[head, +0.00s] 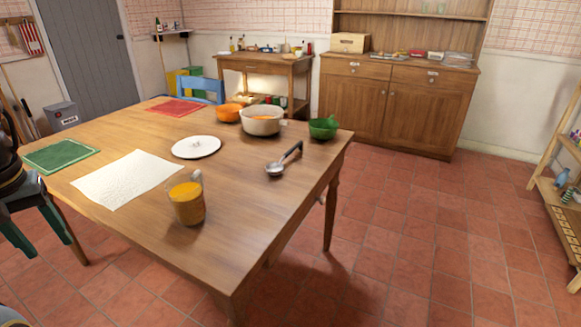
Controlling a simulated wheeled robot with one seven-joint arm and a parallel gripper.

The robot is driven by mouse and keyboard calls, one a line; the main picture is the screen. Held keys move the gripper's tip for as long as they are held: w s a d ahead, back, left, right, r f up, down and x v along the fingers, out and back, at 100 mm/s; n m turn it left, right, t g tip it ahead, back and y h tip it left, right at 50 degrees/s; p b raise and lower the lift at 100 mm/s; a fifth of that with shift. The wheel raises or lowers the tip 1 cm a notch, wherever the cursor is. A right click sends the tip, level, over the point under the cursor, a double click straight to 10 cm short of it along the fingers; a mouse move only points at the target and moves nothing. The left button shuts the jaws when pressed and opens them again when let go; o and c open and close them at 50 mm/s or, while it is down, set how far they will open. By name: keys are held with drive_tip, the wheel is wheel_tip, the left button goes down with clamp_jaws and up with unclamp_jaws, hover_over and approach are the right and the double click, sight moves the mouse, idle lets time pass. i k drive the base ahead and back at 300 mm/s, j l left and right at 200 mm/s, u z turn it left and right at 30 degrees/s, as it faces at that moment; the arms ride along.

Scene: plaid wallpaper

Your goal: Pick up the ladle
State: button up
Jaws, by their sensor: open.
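The ladle (284,160) lies on the wooden table (250,220) near its right edge. Its round metal bowl is toward the front left, and its dark handle points to the back right, with the end looking slightly raised. Nothing covers it. My gripper cannot be made out in the head view.
A mug with orange contents (187,204) stands front left of the ladle. A pot (261,121), an orange bowl (229,113) and a green bowl (323,128) stand behind. The table's right side has open tiled floor (400,240).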

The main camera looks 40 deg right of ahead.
sight(272, 168)
drive_tip(key=k+l+u, duration=0.4)
drive_tip(key=l, duration=0.3)
drive_tip(key=k+l+u, duration=0.35)
drive_tip(key=k+l, duration=0.2)
drive_tip(key=l+u, duration=0.15)
drive_tip(key=l, duration=0.25)
drive_tip(key=k+l+u, duration=0.1)
drive_tip(key=l, duration=0.35)
drive_tip(key=k+l+u, duration=0.15)
drive_tip(key=l, duration=0.25)
drive_tip(key=k+l+u, duration=0.1)
drive_tip(key=l, duration=0.3)
drive_tip(key=k+l+u, duration=0.15)
drive_tip(key=l, duration=0.2)
drive_tip(key=k+l+u, duration=0.15)
drive_tip(key=l, duration=0.25)
drive_tip(key=k+l, duration=0.1)
drive_tip(key=l, duration=0.45)
